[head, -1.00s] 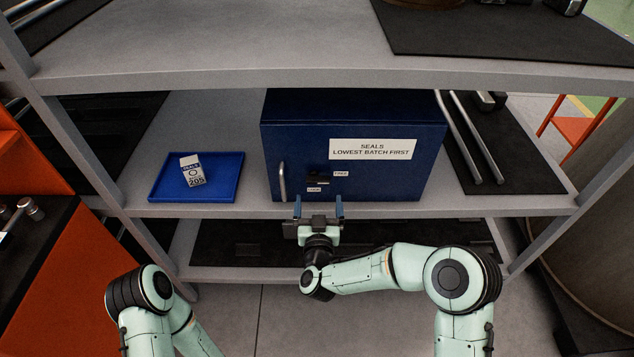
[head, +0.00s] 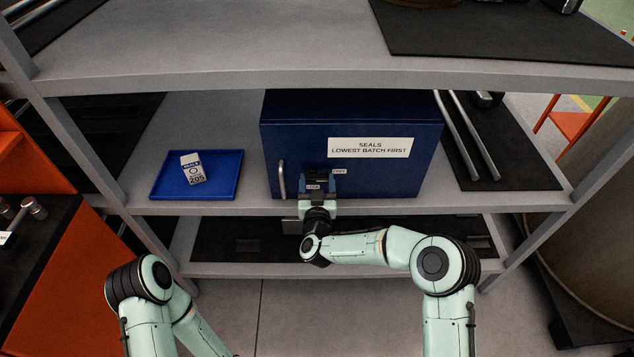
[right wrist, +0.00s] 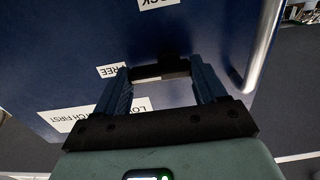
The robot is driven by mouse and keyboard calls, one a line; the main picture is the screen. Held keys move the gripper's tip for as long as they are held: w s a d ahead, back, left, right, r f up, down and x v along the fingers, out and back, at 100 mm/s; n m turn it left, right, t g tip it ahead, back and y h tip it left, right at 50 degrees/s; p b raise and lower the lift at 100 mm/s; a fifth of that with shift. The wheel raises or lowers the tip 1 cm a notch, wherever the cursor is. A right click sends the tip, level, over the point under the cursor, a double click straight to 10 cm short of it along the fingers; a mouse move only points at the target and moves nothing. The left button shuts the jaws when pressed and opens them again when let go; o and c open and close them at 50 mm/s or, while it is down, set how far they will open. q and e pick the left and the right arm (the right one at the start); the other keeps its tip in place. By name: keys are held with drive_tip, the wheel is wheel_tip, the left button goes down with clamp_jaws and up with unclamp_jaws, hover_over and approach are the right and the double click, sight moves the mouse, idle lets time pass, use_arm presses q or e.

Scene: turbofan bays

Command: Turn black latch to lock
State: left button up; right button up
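The blue seals cabinet (head: 290,135) stands on the middle shelf, its door facing me. The black latch (right wrist: 172,66) is on the door; in the right wrist view it lies crosswise, level with the FREE label (right wrist: 111,70). The LOCK label (right wrist: 157,3) is at the top edge of that view. In the head view my gripper hides the latch. My right gripper (head: 318,178) is at the door. In the right wrist view its fingers (right wrist: 163,77) are apart, with the latch between their tips; I cannot tell whether they touch it. My left gripper is out of view.
A silver door handle (head: 282,179) stands left of the latch. Metal rods (head: 472,140) lie on a dark mat at right. The upper shelf (head: 330,72) overhangs the cabinet.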

use_arm(q)
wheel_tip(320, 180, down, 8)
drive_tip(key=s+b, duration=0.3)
drive_tip(key=b, duration=0.5)
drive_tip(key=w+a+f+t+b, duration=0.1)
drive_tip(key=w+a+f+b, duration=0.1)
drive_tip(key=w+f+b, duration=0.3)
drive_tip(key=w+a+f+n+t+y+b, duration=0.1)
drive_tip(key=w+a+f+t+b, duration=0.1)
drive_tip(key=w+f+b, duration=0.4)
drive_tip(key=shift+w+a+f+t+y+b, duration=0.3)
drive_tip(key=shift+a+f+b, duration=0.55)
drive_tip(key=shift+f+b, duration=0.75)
use_arm(e)
drive_tip(key=shift+a+f+m+p, duration=0.1)
drive_tip(key=shift+a+f+m, duration=0.1)
drive_tip(key=shift+m, duration=2.85)
drive_tip(key=shift+a+f+m+p, duration=0.1)
drive_tip(key=shift+a+f+m, duration=0.1)
drive_tip(key=shift+m, duration=2.8)
drive_tip(key=shift+a+f+m+p, duration=0.1)
drive_tip(key=shift+a+f+m, duration=0.1)
drive_tip(key=shift+m, duration=2.85)
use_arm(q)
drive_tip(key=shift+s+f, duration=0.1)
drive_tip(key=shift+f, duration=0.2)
use_arm(e)
drive_tip(key=o, duration=1)
drive_tip(key=shift+d, duration=0.1)
drive_tip(key=shift+o, duration=0.2)
